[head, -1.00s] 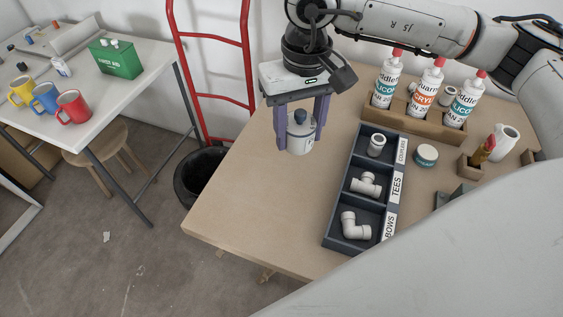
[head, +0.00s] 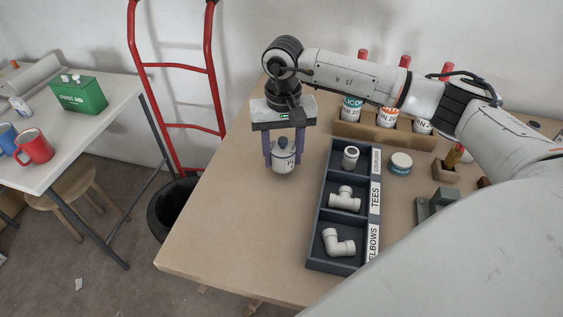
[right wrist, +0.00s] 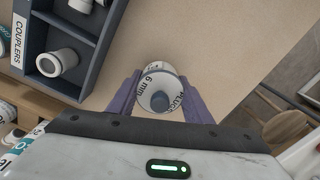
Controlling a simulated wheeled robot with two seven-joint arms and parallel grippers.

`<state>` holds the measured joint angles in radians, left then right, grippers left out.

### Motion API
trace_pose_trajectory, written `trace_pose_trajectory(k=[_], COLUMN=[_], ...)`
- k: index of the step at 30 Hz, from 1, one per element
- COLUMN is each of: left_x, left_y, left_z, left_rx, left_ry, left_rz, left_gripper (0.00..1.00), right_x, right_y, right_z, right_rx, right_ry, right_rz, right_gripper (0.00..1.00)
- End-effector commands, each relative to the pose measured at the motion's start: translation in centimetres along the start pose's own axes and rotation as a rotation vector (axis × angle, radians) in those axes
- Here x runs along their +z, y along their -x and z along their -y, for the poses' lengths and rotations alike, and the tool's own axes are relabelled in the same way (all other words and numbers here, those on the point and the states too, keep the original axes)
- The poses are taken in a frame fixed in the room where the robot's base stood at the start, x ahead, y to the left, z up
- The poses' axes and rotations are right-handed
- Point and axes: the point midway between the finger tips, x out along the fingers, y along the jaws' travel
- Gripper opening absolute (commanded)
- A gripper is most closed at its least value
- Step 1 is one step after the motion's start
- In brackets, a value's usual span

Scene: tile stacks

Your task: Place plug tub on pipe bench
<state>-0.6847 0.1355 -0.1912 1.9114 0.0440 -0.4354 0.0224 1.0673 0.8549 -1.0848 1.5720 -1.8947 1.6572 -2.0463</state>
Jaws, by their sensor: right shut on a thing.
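The plug tub (head: 284,160) is a small white pot with a dark grey-blue knob on its lid. In the right wrist view the tub (right wrist: 159,84) shows lettering with "PLUGS" and "6 mm". My right gripper (head: 284,152) is shut on it, with one purple finger on each side, and the tub is upright. The tub is over the pipe bench (head: 225,225), a tan wooden top, left of the fittings tray. I cannot tell whether its base touches the bench. My left gripper is not in view.
A dark tray (head: 314,235) of pipe fittings stands just right of the tub. A wooden rack (head: 360,131) of bottles and a round teal-labelled tin (head: 401,163) are farther right. The bench's left and front area is bare. A black bin (head: 160,222) stands beyond its left edge.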

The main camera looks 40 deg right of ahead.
Motion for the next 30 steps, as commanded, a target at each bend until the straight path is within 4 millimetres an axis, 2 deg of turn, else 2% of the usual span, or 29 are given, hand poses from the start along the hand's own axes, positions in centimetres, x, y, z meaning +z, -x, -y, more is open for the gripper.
trace_pose_trajectory(k=[3, 6, 17, 18, 20, 30], left_x=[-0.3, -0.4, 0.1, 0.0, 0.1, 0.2], left_y=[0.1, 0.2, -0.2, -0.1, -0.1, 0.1], left_z=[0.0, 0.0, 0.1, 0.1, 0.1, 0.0], left_rx=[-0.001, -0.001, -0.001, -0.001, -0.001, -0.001], left_ry=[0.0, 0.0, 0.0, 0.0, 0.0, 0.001], left_rz=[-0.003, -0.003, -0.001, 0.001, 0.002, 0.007], left_gripper=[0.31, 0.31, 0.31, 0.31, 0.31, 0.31], right_x=[0.1, 0.1, 0.1, 0.1, 0.1, 0.1], right_y=[-1.8, -2.8, -3.4, -3.2, -3.2, -3.0], right_z=[0.0, 0.0, 0.0, 0.0, 0.0, 0.0], right_rx=[0.002, 0.001, 0.0, 0.001, 0.001, 0.001], right_ry=[0.001, 0.0, 0.001, 0.001, 0.001, 0.001], right_rz=[0.004, 0.002, 0.001, 0.001, 0.001, 0.001], right_gripper=[0.0, 0.0, 0.0, 0.52, 0.62, 0.64])
